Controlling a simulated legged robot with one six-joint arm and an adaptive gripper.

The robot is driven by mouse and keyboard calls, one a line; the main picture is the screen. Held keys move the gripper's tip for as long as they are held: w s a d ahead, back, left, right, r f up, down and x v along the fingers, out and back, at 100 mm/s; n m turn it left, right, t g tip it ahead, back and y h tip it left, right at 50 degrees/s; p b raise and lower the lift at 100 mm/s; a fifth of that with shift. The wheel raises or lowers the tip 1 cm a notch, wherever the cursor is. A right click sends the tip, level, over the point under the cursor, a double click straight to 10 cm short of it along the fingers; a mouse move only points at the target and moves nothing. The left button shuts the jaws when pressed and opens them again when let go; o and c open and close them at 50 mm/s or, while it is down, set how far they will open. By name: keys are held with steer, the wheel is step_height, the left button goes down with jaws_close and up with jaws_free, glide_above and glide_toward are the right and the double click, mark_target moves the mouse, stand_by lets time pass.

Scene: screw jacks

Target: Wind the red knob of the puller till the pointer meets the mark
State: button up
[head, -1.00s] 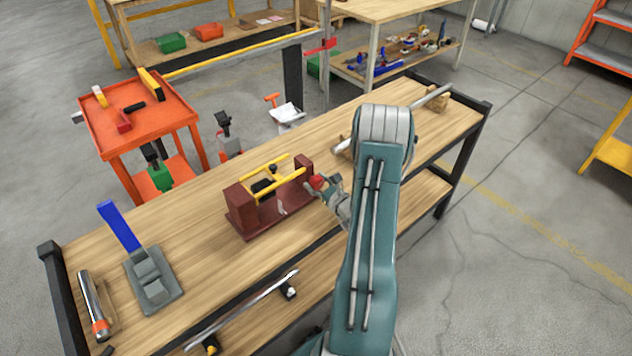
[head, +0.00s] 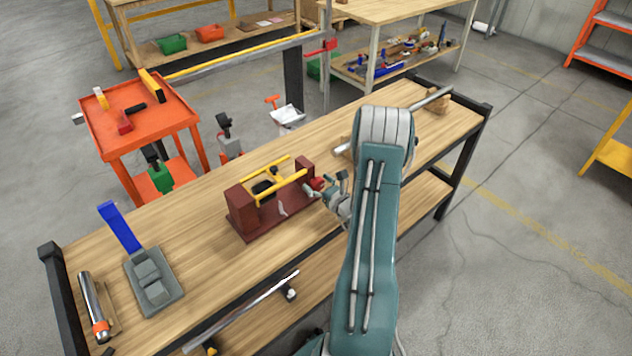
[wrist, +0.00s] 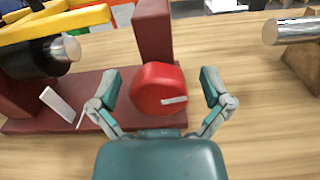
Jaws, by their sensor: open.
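The puller (head: 268,212) is a dark red frame with yellow rods, standing on the wooden bench top. Its red knob (wrist: 150,78) sticks out at the right end and also shows in the head view (head: 316,183). A pale line runs across the knob's face, pointing right. My gripper (wrist: 160,84) is open, with one finger on each side of the knob and visible gaps between. A white tab (wrist: 57,103) with a thin pale sliver beside it is on the frame at left. I cannot tell whether these are the pointer and mark.
A black cylinder with a metal end (wrist: 66,48) lies within the frame. A metal rod on a wooden block (wrist: 296,45) is at right. A grey block with a blue lever (head: 152,280) and a metal tube (head: 92,305) are at the bench's left. Bare bench surrounds the puller.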

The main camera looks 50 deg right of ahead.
steer(key=shift+s, duration=0.1)
steer(key=s, duration=0.7)
steer(key=s+a, duration=0.1)
steer(key=s, duration=0.3)
steer(key=shift+f, duration=0.1)
steer(key=shift+s+a, duration=0.15)
steer(key=shift+s, duration=0.2)
